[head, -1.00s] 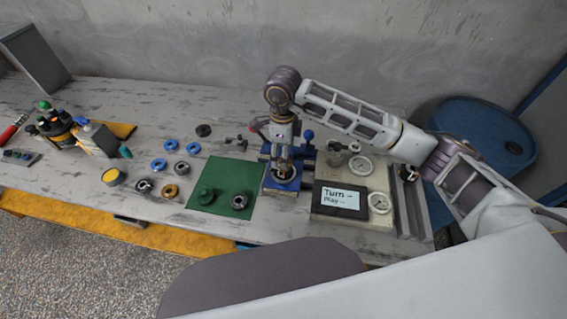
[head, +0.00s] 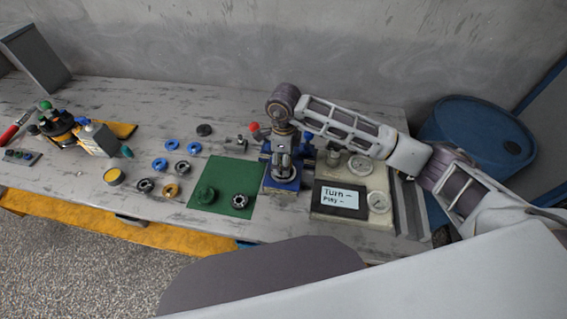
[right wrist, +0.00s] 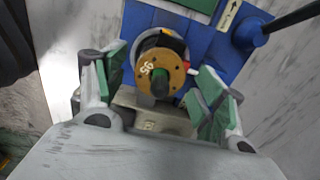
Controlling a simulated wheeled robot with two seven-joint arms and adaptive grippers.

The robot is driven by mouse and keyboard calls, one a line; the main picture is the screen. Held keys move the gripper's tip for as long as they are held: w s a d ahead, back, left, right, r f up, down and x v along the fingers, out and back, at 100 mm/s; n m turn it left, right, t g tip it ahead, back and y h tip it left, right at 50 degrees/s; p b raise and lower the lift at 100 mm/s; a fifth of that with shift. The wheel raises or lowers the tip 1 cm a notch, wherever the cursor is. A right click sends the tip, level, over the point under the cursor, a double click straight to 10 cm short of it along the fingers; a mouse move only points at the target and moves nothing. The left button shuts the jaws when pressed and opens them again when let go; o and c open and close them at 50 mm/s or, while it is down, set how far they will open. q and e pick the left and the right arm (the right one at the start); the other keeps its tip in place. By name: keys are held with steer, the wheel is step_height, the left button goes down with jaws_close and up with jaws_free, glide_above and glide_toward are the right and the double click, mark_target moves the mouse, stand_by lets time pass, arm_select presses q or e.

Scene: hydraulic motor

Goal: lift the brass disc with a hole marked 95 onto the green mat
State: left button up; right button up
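The brass disc (right wrist: 149,82) shows in the right wrist view, with a black mark like 95 seen at an angle. A dark green round piece (right wrist: 160,84) stands at its centre hole. The disc is at the blue fixture (right wrist: 205,50), which is also in the head view (head: 284,184). My right gripper (right wrist: 168,84) is open, its green-padded fingers either side of the disc with gaps visible. In the head view my right gripper (head: 283,163) is over the fixture and hides the disc. The green mat (head: 228,171) lies just left of the fixture. My left gripper is not in view.
Several blue, dark and brass rings lie left of the mat. A gauge panel (head: 328,213) stands right of the fixture. The mat's upper part is bare.

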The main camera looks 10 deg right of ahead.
steer(key=c, duration=1.1)
steer(key=shift+r, duration=0.2)
steer(key=shift+r+b, duration=0.6)
steer(key=shift+r, duration=4.25)
steer(key=shift+r+p, duration=0.3)
steer(key=shift+r, duration=0.5)
